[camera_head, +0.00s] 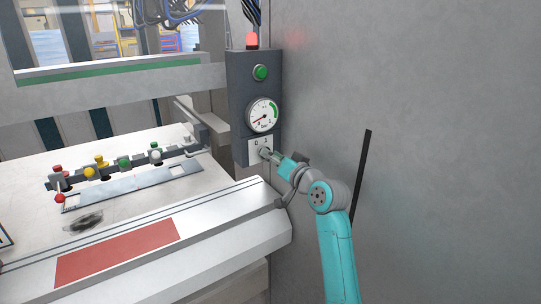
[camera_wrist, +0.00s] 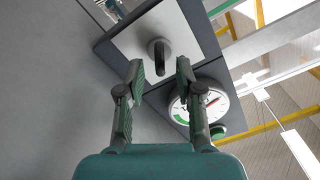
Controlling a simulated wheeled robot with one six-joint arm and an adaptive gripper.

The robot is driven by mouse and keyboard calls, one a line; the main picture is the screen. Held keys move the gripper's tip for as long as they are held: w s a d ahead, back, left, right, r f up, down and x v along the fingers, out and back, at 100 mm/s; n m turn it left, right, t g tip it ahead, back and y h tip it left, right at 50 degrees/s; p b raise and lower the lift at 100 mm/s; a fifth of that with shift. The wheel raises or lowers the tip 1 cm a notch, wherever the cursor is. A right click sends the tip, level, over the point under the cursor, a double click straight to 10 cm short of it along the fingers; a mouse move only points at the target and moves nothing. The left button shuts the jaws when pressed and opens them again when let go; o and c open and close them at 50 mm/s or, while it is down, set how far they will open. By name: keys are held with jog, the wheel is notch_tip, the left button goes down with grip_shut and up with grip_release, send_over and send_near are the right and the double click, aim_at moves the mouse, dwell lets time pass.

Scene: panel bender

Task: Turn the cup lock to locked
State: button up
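The cup lock appears to be the small grey knob (camera_head: 263,151) on a white plate (camera_head: 252,155) marked 0 and 1, low on the dark control box. In the wrist view the knob (camera_wrist: 159,48) is a rounded grey lever standing out from the white plate (camera_wrist: 190,22). My gripper (camera_head: 271,156) is right at the plate and partly hides the knob in the head view. In the wrist view my gripper (camera_wrist: 159,75) is open, with one fingertip on either side of the knob's near end. A gap shows on both sides. I cannot tell which mark the knob points to.
Above the plate on the control box (camera_head: 239,105) are a pressure gauge (camera_head: 262,115), a green button (camera_head: 260,72) and a red lamp (camera_head: 252,40). A bench with a red strip (camera_head: 118,250) and a row of coloured knobs (camera_head: 124,162) lies left. A bare grey wall (camera_head: 440,130) is right.

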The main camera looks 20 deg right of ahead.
jog(key=v, duration=1)
jog(key=shift+s, duration=0.35)
jog(key=shift+d, duration=0.1)
jog(key=s+a+f+m+g+h, duration=0.1)
jog(key=s+f+h, duration=0.2)
jog(key=s+f, duration=0.95)
jog(key=s+a+f+m+h, duration=0.1)
jog(key=s+f+h, duration=0.1)
jog(key=s+f, duration=1.05)
jog(key=s+a+f+n+g, duration=0.1)
jog(key=s+n, duration=0.3)
jog(key=s, duration=2.5)
jog(key=shift+s+a+f+n+h, duration=0.3)
jog(key=shift+s+a, duration=0.1)
jog(key=shift+a, duration=0.3)
